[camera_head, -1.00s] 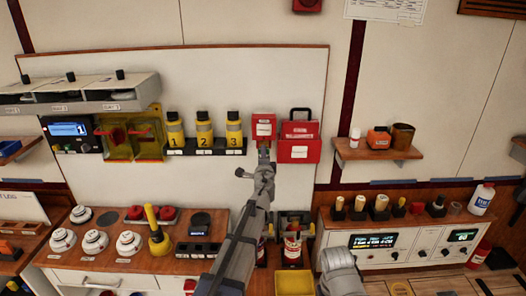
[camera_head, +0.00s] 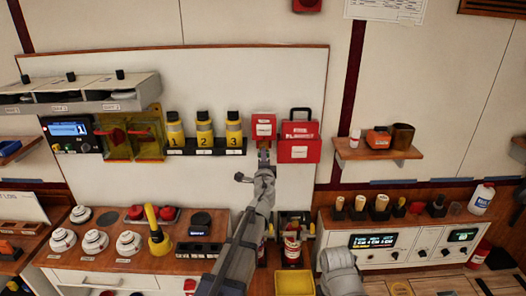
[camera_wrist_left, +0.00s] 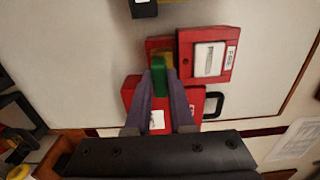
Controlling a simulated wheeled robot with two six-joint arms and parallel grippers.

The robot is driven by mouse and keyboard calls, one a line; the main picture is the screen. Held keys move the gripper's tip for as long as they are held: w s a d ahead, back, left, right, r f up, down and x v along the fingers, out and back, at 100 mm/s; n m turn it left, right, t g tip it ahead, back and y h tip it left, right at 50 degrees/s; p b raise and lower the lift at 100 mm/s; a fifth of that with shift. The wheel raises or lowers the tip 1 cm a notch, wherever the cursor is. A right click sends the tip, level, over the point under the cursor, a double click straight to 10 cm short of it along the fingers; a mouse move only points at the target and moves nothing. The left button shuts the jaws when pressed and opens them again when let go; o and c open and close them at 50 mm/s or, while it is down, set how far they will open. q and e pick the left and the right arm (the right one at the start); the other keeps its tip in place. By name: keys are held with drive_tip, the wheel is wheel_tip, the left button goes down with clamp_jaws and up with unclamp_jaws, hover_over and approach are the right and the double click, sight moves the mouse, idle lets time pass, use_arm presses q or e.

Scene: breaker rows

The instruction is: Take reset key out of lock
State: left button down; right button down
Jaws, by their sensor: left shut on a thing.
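A small red box with a white label (camera_head: 263,128) is on the white wall panel, right of the yellow numbered cylinders; it is probably the lock housing. My left gripper (camera_head: 264,168) is just below it. In the left wrist view, the gripper (camera_wrist_left: 160,78) is shut on a green piece (camera_wrist_left: 158,70), probably the reset key's head. A yellowish part (camera_wrist_left: 167,57) shows beside the green piece, against a red surface. I cannot tell whether the key's shaft is still in the lock. My right gripper is not in view.
A larger red box (camera_head: 299,152) with a black handle is close on the right. A black rack with yellow numbered cylinders (camera_head: 204,133) is close on the left. A bench with white knobs (camera_head: 128,243) is below left, and a panel with displays (camera_head: 373,241) below right.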

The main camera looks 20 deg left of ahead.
use_arm(q)
drive_tip(key=shift+v, duration=0.8)
drive_tip(key=shift+s, duration=0.2)
drive_tip(key=shift+s+d, duration=0.15)
drive_tip(key=shift+s, duration=0.15)
drive_tip(key=shift+f, duration=0.15)
wheel_tip(320, 180, down, 2)
drive_tip(key=shift+f+b, duration=0.15)
drive_tip(key=shift+b, duration=1.05)
